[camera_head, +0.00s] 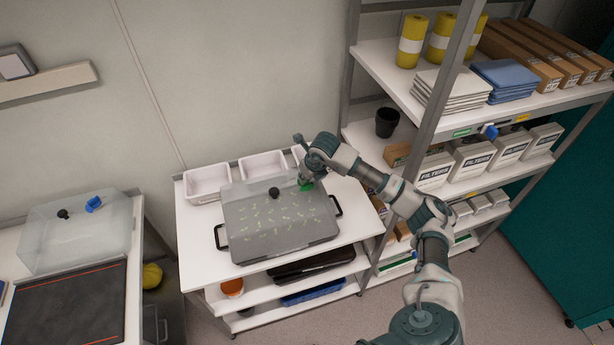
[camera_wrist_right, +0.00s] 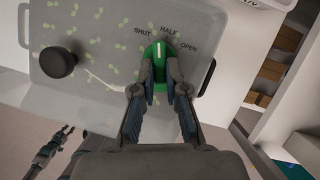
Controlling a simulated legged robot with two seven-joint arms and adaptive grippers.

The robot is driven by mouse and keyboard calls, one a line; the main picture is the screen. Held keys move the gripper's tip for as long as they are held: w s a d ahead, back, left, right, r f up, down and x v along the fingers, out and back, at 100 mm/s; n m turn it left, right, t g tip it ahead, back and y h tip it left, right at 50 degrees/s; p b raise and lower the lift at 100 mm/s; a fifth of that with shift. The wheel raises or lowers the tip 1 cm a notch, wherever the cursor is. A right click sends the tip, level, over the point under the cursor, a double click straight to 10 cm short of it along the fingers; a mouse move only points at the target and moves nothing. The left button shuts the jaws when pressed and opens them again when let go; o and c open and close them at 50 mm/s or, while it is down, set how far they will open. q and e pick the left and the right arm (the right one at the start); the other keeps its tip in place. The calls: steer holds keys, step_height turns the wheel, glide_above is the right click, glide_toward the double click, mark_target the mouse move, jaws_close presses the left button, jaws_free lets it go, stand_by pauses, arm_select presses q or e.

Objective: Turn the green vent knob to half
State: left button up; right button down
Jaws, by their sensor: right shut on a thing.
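The green vent knob (camera_head: 306,186) is on the top right of a clear lid (camera_head: 240,217) on the middle table. The right wrist view shows the knob (camera_wrist_right: 159,50) close up, with the words SHUT, HALF and OPEN in an arc above it. Its white mark points up, between SHUT and HALF. My right gripper (camera_wrist_right: 160,78) is shut on the knob, one finger on each side; in the head view the gripper (camera_head: 305,178) partly hides it. Part of what looks like my left gripper (camera_wrist_right: 56,138) shows small at the lower left of the wrist view; its opening is unclear.
A black round knob (camera_head: 274,193) stands on the same lid. White bins (camera_head: 208,182) stand behind it. A loaded shelf rack (camera_head: 440,110) is close on the right of the table. Another clear cover (camera_head: 75,240) with a blue knob (camera_head: 94,204) is at the left.

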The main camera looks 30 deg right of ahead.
steer(key=shift+a+m+h, duration=0.2)
steer(key=shift+m+h, duration=0.2)
steer(key=shift+m, duration=0.7)
arm_select(q)
steer(key=shift+w+d, duration=0.15)
steer(key=shift+w, duration=0.25)
arm_select(e)
steer(key=shift+a+m+h, duration=0.1)
steer(key=shift+m+h, duration=0.2)
steer(key=shift+m, duration=0.4)
arm_select(q)
steer(key=shift+w, duration=0.1)
arm_select(e)
steer(key=c, duration=1.2)
jaws_free()
steer(key=shift+r, duration=0.25)
steer(key=v, duration=1.1)
steer(key=shift+r, duration=0.15)
steer(key=shift+s, duration=0.1)
